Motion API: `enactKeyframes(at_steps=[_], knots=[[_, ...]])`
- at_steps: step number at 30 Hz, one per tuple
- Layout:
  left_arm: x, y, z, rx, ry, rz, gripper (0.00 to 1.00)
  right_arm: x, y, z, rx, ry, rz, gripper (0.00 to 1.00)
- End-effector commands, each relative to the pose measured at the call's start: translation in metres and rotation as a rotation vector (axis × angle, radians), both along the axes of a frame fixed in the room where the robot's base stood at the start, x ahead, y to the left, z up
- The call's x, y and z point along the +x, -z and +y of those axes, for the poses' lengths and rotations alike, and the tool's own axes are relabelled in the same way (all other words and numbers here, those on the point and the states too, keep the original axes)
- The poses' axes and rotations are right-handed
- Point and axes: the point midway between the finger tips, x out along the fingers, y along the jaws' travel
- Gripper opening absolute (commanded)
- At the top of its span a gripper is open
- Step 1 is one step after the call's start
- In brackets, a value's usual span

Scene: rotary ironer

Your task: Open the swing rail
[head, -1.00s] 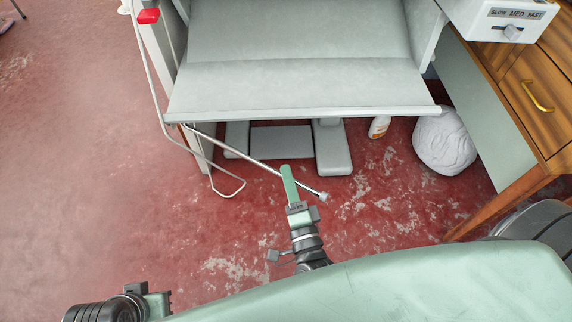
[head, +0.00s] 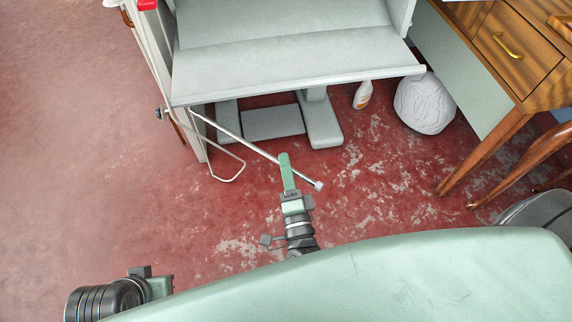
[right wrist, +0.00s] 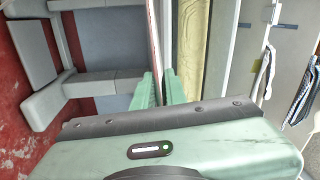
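The swing rail (head: 245,140) is a thin metal rod with a pale end cap (head: 319,185). It runs from the ironer's left front post out under the front board, slanting toward me and to the right. My right gripper (head: 285,160) is at the rail near its free end. In the right wrist view the rail (right wrist: 153,40) runs down between the two green fingers (right wrist: 159,92), which look closed on it. My left gripper (head: 158,287) is only partly visible at the bottom left, away from the rail; its fingers are hidden.
The grey ironer board (head: 280,75) fills the top middle. A bent wire loop (head: 230,175) hangs at its left. A spray bottle (head: 362,95) and a white bundle (head: 425,103) are on the floor. A wooden desk (head: 515,65) stands right. The red floor at left is clear.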

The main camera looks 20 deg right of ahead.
Motion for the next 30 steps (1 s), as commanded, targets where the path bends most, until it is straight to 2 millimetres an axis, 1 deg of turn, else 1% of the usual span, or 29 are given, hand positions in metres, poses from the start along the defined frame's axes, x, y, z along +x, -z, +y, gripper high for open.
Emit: enactKeyframes(at_steps=[1,2,11,14,17,21,24,27,30], knots=[[0.000,0.000,0.000,0.000,0.000,0.000,0.00,0.000,0.001,0.000,0.001,0.001,0.002,0.15],[0.000,0.000,0.000,0.000,0.000,0.000,0.00,0.000,0.001,0.000,0.001,0.001,0.002,0.22],[0.000,0.000,0.000,0.000,0.000,0.000,0.00,0.000,0.000,0.000,0.001,0.001,0.001,0.22],[0.000,-0.001,0.000,0.000,0.000,0.000,0.00,-0.006,0.001,0.001,0.001,-0.001,0.003,0.22],[0.000,-0.002,0.000,0.000,0.000,0.000,0.00,-0.020,0.004,0.002,0.000,0.000,0.004,0.22],[0.000,-0.004,0.000,0.000,0.000,0.000,0.00,-0.045,0.007,0.006,0.001,-0.001,0.005,0.22],[0.000,-0.005,0.000,0.000,0.000,0.000,0.00,-0.060,0.010,0.007,0.000,0.000,0.004,0.22],[0.000,-0.005,0.000,0.000,0.000,0.000,0.00,-0.071,0.011,0.009,0.001,-0.001,0.003,0.22],[0.000,-0.005,0.000,0.000,0.000,0.000,0.00,-0.076,0.012,0.010,0.001,-0.001,0.002,0.22]])
